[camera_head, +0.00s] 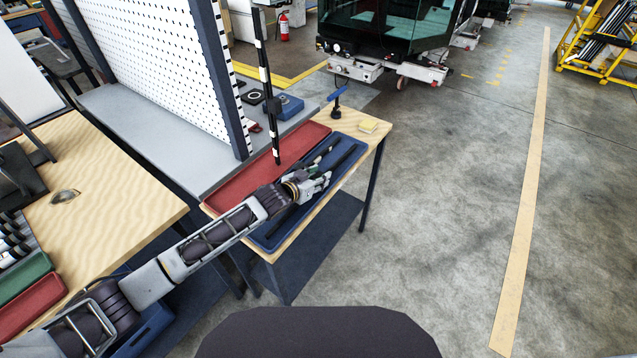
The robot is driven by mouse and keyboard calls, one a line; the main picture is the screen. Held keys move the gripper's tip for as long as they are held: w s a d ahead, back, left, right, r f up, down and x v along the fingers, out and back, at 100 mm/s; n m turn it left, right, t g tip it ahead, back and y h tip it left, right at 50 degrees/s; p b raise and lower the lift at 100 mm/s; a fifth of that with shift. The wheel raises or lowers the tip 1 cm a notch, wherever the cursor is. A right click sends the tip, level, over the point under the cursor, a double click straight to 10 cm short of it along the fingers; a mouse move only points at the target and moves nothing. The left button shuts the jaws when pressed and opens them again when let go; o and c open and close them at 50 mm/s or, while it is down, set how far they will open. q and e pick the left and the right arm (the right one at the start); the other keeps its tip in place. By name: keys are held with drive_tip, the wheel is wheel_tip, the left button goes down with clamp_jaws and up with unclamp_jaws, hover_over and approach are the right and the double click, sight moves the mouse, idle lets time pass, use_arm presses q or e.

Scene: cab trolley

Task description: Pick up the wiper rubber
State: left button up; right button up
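My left arm reaches in from the lower left, and its gripper (322,180) is over the blue tray (265,240) on the small wooden table. I cannot tell whether its fingers are open or closed on anything. Long dark strips lie in this tray. One dark strip (343,157) shows beyond the gripper, and the wiper rubber may be among them, but they are too small to tell apart. The gripper and forearm hide part of the tray. My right gripper is not in view.
A red tray (230,190) lies beside the blue one. A black-and-white upright rod (265,85) stands near it. A pegboard (165,60) rises to the left. The floor at right is clear.

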sight(319, 175)
use_arm(q)
drive_tip(key=shift+w+d+f, duration=0.1)
drive_tip(key=shift+d, duration=0.05)
idle(0.4)
clamp_jaws()
drive_tip(key=shift+r, duration=5.05)
